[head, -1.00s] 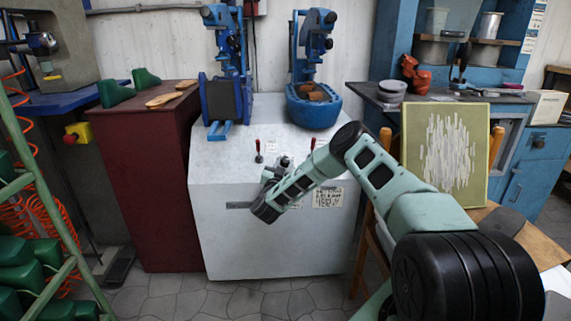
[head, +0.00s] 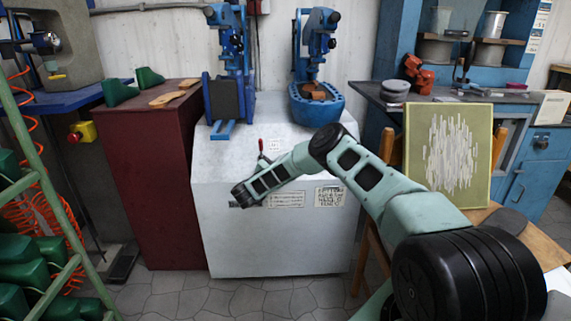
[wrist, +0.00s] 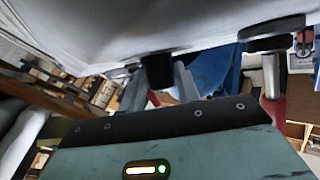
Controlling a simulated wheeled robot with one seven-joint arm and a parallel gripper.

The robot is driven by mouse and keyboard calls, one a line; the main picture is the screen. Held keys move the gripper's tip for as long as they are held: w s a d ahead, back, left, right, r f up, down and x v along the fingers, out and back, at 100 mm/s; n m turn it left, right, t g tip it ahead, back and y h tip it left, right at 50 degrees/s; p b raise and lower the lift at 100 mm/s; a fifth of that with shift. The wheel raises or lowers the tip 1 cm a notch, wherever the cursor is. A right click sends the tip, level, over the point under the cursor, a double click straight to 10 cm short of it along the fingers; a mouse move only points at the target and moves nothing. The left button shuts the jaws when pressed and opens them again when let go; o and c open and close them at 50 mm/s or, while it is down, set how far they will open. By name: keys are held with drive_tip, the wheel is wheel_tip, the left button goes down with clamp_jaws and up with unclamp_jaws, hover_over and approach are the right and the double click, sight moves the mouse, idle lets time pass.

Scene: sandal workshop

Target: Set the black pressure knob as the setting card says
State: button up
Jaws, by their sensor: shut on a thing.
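The black pressure knob (wrist: 157,70) sticks out from the white surface of the press in the wrist view. My gripper (wrist: 160,86) has one finger on each side of it and is shut on it. The knob's pointer and scale cannot be made out. In the head view my arm hides the gripper and the knob. Two paper cards are on the front of the white press cabinet (head: 235,245), a left card (head: 286,200) and a right card (head: 330,197). Their writing is too small to read, and I cannot tell which is the setting card.
A red-handled lever (head: 262,147) stands by my arm on the cabinet. In the wrist view a wide black round part (wrist: 272,36) and a red handle (wrist: 273,108) are right of the gripper. A green board (head: 447,155) leans on a chair at the right.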

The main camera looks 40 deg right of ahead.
drive_tip(key=shift+d, duration=0.15)
drive_tip(key=o, duration=1)
drive_tip(key=shift+c, duration=0.2)
drive_tip(key=p+v, duration=0.3)
drive_tip(key=v, duration=1.4)
drive_tip(key=shift+a, duration=0.25)
drive_tip(key=shift+s, duration=0.1)
